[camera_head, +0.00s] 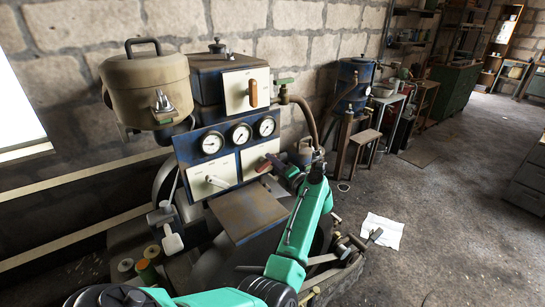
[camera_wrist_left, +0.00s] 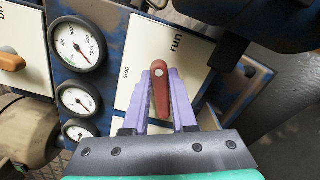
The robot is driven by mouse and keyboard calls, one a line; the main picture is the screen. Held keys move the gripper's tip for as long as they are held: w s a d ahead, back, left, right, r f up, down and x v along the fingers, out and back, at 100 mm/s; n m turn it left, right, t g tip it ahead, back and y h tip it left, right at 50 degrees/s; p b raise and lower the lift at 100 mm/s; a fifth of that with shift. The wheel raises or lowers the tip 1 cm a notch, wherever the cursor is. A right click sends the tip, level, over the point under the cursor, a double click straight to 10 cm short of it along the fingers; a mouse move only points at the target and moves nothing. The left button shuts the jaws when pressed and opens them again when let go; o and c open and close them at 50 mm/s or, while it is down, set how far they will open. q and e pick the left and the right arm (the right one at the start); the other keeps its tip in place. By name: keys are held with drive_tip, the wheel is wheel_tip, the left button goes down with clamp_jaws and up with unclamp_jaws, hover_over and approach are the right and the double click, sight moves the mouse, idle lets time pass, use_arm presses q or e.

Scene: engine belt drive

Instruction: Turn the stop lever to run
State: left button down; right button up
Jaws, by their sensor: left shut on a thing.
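The red stop lever (camera_wrist_left: 161,95) sits on a cream plate (camera_wrist_left: 150,45) marked "stop" and "run". In the left wrist view its pivot is near the plate's middle and its handle points down the picture, toward my gripper. "Stop" is left of the pivot and "run" is above and right. My left gripper (camera_wrist_left: 160,108) has its two lavender fingers on either side of the handle, shut on it. In the head view the lever (camera_head: 263,166) shows at the panel's lower right, with my left gripper (camera_head: 277,164) at it. My right gripper is not in view.
Several gauges (camera_head: 239,134) sit above the lever plate. A white-handled lever (camera_head: 215,181) is on the neighbouring plate, and an orange-handled one (camera_head: 253,93) is higher up. A brown plate (camera_head: 248,212) juts out below. Open floor lies to the right, with a white sheet (camera_head: 382,230).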

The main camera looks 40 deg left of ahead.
use_arm(q)
drive_tip(key=shift+w+f+m+p, duration=0.15)
drive_tip(key=shift+m+p, duration=0.2)
drive_tip(key=shift+m, duration=0.45)
drive_tip(key=shift+s+f+m+p, duration=0.15)
drive_tip(key=shift+m+p, duration=0.15)
drive_tip(key=shift+m, duration=0.5)
drive_tip(key=shift+w+f+m+p, duration=0.15)
drive_tip(key=shift+m+p, duration=0.2)
drive_tip(key=shift+m, duration=0.45)
drive_tip(key=c, duration=0.7)
unclamp_jaws()
drive_tip(key=shift+d, duration=0.15)
